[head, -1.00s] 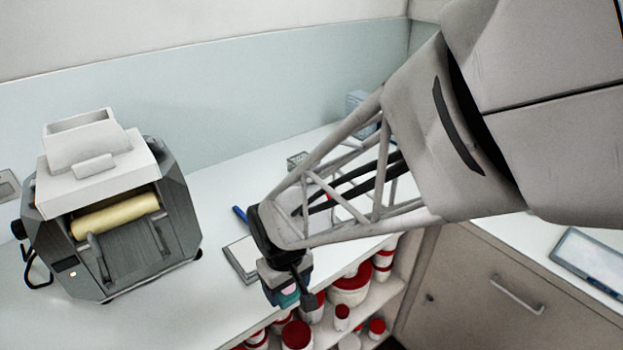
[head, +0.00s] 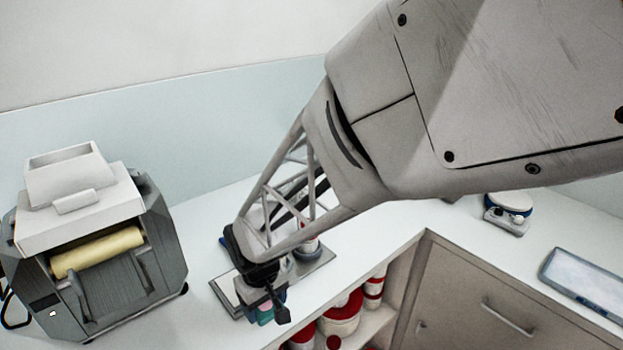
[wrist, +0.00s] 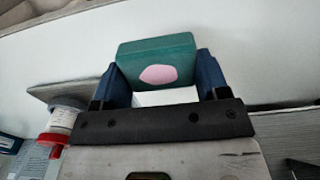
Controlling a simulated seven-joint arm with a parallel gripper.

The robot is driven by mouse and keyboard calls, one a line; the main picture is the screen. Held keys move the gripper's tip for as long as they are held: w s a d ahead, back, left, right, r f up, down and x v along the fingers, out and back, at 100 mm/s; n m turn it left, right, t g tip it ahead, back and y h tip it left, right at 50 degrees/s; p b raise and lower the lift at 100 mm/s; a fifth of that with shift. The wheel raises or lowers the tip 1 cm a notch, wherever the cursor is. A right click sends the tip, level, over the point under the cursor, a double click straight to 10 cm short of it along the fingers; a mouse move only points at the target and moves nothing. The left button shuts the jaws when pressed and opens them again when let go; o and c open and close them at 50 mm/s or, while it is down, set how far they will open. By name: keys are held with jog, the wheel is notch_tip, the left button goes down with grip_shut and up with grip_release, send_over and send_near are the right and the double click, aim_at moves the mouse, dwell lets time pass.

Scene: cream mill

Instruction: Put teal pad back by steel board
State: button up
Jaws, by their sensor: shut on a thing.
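The teal pad (wrist: 157,52) is a teal block with a pink oval on its face. My gripper (wrist: 158,82) is shut on it, with a blue finger on each side. In the head view the pad (head: 265,314) shows small and partly covered below my gripper (head: 265,297). The steel board (head: 318,262) is a flat grey plate on the white counter, beside and behind my gripper. My arm and gripper hide its middle. I cannot tell the gap between pad and board. A white piece (wrist: 166,97) shows just below the pad in the wrist view.
A grey machine with a cream roller (head: 97,252) stands on the counter at left. A white tub with a red part (head: 308,240) stands by the board, partly hidden. Red-and-white tubs (head: 340,315) fill the shelf below the front edge.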

aim_at(266, 312)
jog(key=shift+f, duration=1.5)
jog(key=shift+f, duration=0.15)
jog(key=o, duration=1)
notch_tip(266, 312, up, 12)
jog(key=shift+r, duration=0.15)
